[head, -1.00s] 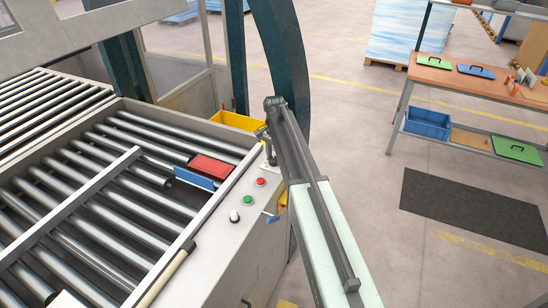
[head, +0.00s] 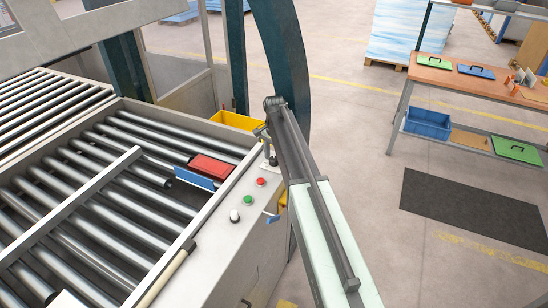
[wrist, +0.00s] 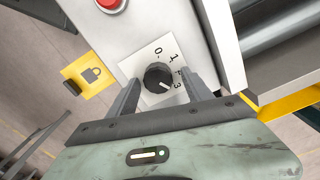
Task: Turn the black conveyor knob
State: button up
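The round black conveyor knob (wrist: 157,76) sits on a white dial plate (wrist: 152,57) marked 0, 1, 2, 3 in the wrist view. A small light mark on the knob appears to point toward the 3 side. My gripper (wrist: 158,78) is open, with one finger on each side of the knob. A gap seems to show between each finger and the knob, and I cannot tell whether either touches. In the head view my gripper (head: 269,153) is small, at the far end of the conveyor's control panel (head: 228,238). The knob is hidden there.
A red block (head: 211,167) lies by the rollers. A yellow lock plate (wrist: 88,76) is beside the dial.

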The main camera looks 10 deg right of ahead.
aim_at(275, 158)
notch_tip(275, 158, up, 8)
jog(key=p, duration=0.8)
jog(key=shift+f, duration=0.1)
dwell(1.3)
